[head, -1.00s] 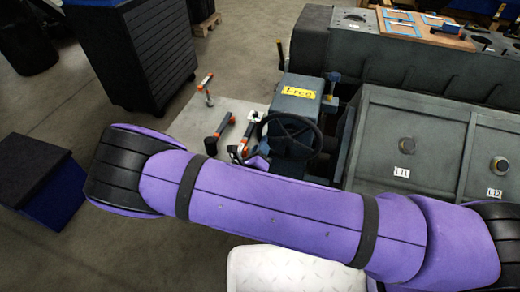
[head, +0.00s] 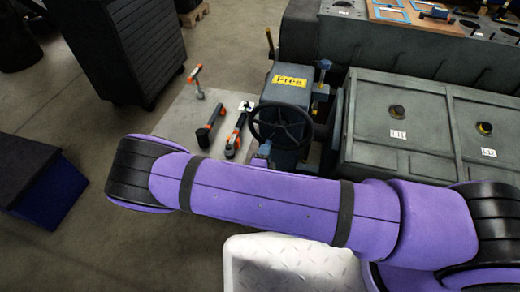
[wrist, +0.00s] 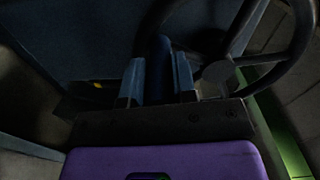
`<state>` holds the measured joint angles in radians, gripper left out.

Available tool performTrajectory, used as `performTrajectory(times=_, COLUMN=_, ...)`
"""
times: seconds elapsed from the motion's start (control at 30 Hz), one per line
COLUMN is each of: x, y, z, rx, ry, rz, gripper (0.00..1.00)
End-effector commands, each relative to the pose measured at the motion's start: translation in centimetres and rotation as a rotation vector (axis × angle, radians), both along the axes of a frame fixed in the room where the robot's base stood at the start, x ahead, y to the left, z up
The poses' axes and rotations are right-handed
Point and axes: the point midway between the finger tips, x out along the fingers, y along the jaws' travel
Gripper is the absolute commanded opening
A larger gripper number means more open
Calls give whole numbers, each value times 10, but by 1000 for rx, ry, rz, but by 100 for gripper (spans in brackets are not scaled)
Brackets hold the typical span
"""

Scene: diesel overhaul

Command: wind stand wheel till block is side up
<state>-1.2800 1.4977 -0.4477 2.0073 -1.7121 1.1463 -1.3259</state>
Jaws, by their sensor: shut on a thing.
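The stand wheel (head: 283,128) is a dark spoked handwheel in front of the grey stand housing, which carries a yellow "Free" label (head: 290,80). The engine block (head: 425,105) is the large grey body at right; its near face has two round caps and small white labels. My gripper (wrist: 155,82) is shut on a dark blue upright piece (wrist: 159,55) beside the wheel rim, apparently the wheel's handle. The wheel's spokes and hub (wrist: 217,72) show to the right in the wrist view. In the head view my purple arm hides most of the gripper, at the wheel's lower left.
Orange-and-black tools (head: 211,125) lie on a pale floor plate left of the stand. A dark drawer cabinet (head: 125,45) stands at upper left. A blue-sided box (head: 50,195) is at far left. A white tread-plate surface (head: 290,265) lies below my arm.

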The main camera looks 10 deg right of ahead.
Motion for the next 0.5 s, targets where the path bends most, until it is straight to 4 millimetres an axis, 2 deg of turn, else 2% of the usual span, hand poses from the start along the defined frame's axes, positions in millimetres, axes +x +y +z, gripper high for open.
performTrajectory(times=0.3, x=-9, y=-21, z=-10, rx=-245, ry=96, rz=1, gripper=0)
performTrajectory(times=0.5, x=-12, y=-29, z=-11, rx=-301, ry=117, rz=1, gripper=0)
